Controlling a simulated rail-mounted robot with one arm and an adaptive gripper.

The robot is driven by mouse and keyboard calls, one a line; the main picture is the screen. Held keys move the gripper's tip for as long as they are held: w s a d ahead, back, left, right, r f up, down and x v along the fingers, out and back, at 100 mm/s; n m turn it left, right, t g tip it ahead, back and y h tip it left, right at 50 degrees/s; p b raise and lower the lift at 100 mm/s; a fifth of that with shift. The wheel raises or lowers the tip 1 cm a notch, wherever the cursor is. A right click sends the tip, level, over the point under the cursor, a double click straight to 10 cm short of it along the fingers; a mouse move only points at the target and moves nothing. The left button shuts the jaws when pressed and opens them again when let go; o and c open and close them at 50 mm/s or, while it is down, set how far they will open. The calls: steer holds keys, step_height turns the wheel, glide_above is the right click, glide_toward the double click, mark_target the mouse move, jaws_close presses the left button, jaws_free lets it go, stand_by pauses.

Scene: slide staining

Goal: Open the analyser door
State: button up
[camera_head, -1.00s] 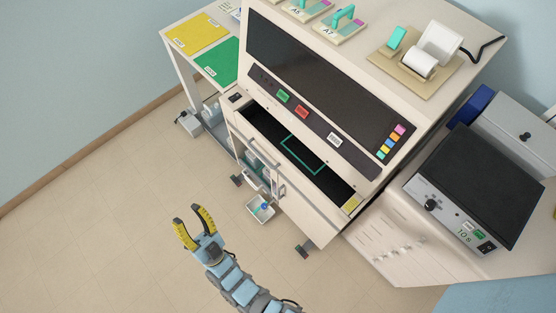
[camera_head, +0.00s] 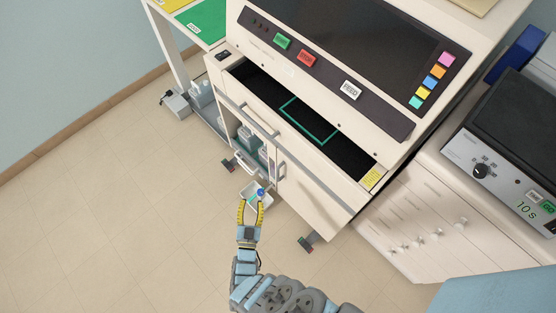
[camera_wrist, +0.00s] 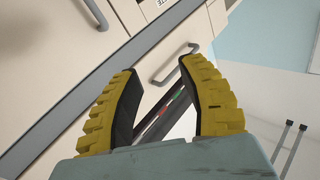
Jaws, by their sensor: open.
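The analyser (camera_head: 330,140) is the large cream cabinet with a dark window (camera_head: 350,40) across its sloped upper front. An open slot or tray with a black inside and a green outline shows below the button panel. My gripper (camera_head: 251,203) is open and empty, in front of the lower cabinet. In the wrist view a grey handle (camera_wrist: 175,66) shows between and beyond the yellow fingers. I see no contact with it. Which panel is the named door is not marked.
A small white tray with a blue item (camera_head: 260,191) appears beside my fingertips. Bottles (camera_head: 246,139) stand in the open bay left of the door. A drawer unit (camera_head: 425,215) and a black-topped device (camera_head: 515,130) stand at right.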

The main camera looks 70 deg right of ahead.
steer(key=s+d+f+g+b, duration=0.1)
steer(key=s+f+g+b, duration=0.25)
steer(key=s+f, duration=0.4)
steer(key=b, duration=0.6)
glide_toward(278, 174)
steer(key=shift+t, duration=0.35)
steer(key=d, duration=0.3)
steer(key=w+d, duration=0.1)
steer(key=d, duration=0.5)
steer(key=shift+w+d+f, duration=0.15)
steer(key=shift+w, duration=0.05)
steer(key=shift+w+d, duration=0.15)
steer(key=shift+d, duration=0.5)
jaws_close()
